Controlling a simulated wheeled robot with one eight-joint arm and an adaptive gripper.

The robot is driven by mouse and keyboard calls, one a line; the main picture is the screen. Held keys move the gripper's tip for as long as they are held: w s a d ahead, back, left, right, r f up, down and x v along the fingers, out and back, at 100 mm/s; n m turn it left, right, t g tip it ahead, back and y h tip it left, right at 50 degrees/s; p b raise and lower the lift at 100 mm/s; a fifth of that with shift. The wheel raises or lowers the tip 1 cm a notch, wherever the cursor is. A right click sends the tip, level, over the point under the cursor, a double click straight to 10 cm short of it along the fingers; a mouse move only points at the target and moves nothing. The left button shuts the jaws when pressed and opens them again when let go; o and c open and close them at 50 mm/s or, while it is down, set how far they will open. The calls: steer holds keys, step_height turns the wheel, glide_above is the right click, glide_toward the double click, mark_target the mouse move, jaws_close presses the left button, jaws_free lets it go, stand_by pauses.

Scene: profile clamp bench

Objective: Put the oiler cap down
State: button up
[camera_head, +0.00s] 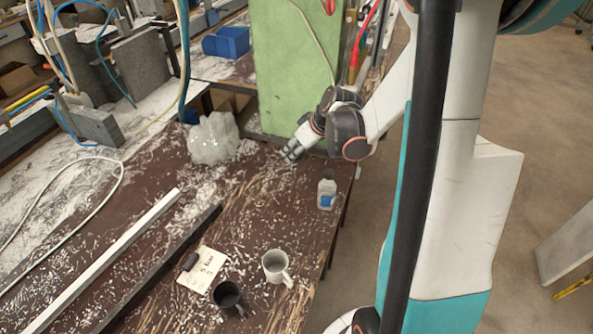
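My gripper (290,152) is above the far right part of the brown bench (240,240), in front of the green panel. It is small in the picture, and I cannot tell whether its fingers are open or shut. I cannot make out an oiler cap in it or on the bench. A small clear bottle with a blue label (326,191), possibly the oiler, stands upright near the bench's right edge, below and to the right of my gripper. I cannot tell whether the bottle has a cap on.
A crumpled clear plastic bag (213,138) lies left of my gripper. A green panel (290,70) stands behind. Shavings cover the bench.

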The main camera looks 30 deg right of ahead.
step_height(320, 180, down, 7)
steer(key=shift+f+b, duration=0.1)
steer(key=shift+b, duration=1.05)
steer(key=shift+f+b, duration=0.3)
steer(key=shift+b, duration=0.05)
steer(key=shift+f, duration=0.25)
steer(key=o, duration=0.8)
steer(key=shift+r, duration=0.1)
